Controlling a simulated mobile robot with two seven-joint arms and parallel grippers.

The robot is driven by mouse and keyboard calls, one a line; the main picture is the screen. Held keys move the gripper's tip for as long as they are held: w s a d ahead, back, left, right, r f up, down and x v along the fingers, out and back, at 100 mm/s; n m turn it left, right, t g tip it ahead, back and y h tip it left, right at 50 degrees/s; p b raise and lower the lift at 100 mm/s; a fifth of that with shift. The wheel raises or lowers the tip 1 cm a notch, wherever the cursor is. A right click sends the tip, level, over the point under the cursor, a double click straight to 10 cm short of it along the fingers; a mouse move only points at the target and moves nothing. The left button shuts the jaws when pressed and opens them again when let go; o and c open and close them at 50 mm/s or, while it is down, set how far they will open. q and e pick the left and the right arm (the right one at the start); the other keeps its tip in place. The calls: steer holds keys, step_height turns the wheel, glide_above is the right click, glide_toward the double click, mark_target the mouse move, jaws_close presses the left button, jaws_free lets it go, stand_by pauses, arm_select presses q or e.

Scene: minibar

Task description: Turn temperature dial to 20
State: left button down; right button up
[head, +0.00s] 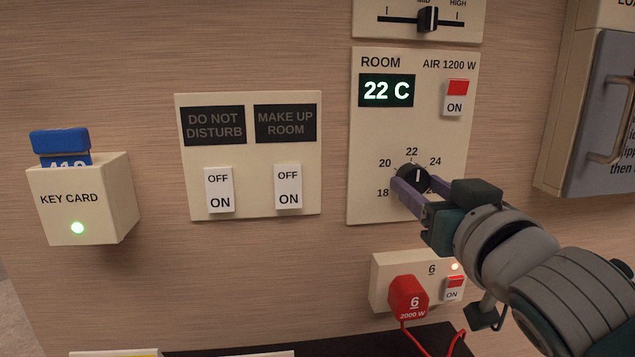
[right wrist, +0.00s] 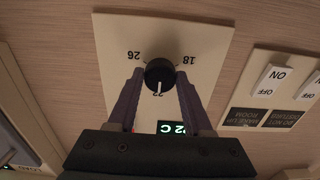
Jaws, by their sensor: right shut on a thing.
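The temperature dial (head: 413,174) is a round black knob with a white mark on the ROOM panel (head: 362,140). Its mark points up at 22, with 18 and 20 to its left and 24 to its right. The display (head: 387,90) above it reads 22 C. My right gripper (head: 409,184) is shut on the dial, its purple fingers on either side of the knob. In the right wrist view, the dial (right wrist: 159,70) sits upside down between the fingertips (right wrist: 158,80), its mark toward 22. The head view hides the 26 label. My left gripper is out of view.
A red plug (head: 408,296) with a cable sits in a socket box below the dial, close under my right arm. A red ON switch (head: 456,97) is above right. A slider (head: 428,18) is higher up. A grey cabinet door (head: 600,120) with a handle stands at right.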

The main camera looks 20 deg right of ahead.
jaws_close()
steer(key=shift+n, duration=0.4)
steer(key=n+p, duration=0.1)
steer(key=n, duration=0.3)
steer(key=shift+n, duration=0.3)
steer(key=n, duration=0.3)
steer(key=shift+p, duration=0.4)
steer(key=shift+n, duration=1.7)
steer(key=shift+d, duration=0.1)
steer(key=o, duration=1.1)
jaws_free()
